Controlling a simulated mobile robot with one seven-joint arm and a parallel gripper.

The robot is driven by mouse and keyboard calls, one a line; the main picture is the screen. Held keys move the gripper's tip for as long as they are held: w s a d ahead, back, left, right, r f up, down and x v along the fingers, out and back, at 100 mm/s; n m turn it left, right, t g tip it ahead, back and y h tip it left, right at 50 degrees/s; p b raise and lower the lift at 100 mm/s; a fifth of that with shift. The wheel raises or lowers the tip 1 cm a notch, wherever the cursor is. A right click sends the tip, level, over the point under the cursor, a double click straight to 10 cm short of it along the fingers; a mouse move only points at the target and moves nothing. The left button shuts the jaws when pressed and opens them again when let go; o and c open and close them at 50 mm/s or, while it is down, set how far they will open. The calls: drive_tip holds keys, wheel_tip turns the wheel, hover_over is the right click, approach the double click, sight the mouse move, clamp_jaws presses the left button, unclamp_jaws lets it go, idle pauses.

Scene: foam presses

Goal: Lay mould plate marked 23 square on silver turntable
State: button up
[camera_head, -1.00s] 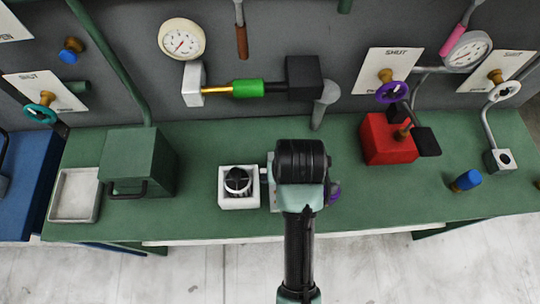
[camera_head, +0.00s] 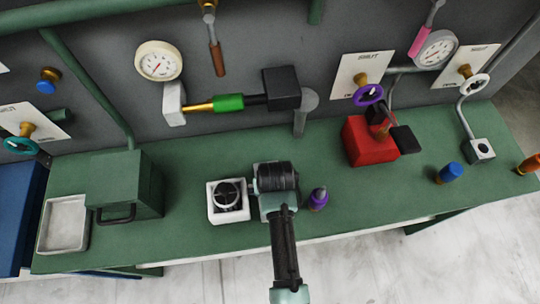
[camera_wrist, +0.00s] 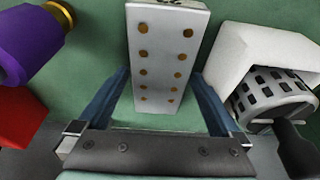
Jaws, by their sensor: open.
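I can make out no plate marked 23 and no clear silver turntable. In the wrist view my gripper (camera_wrist: 160,76) is open, its two blue fingers apart on either side of a white block (camera_wrist: 165,55) with two rows of gold-brown dots. I cannot tell whether the fingers touch it. To the right is a white square holder (camera_wrist: 250,50) with a round, dark-slotted drum (camera_wrist: 270,95) in it; the head view shows this holder (camera_head: 215,214) just left of my wrist. My wrist hides the fingers and most of the block there.
A purple bottle-like piece (camera_head: 318,198) stands right of my gripper. A red box (camera_head: 368,143) and a blue knob (camera_head: 449,173) are farther right. A green box (camera_head: 125,185) and a grey tray (camera_head: 64,224) are at left. Gauges and valves line the back wall.

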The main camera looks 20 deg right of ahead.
drive_tip(key=shift+f, duration=0.1)
clamp_jaws()
drive_tip(key=shift+w, duration=0.1)
idle(0.4)
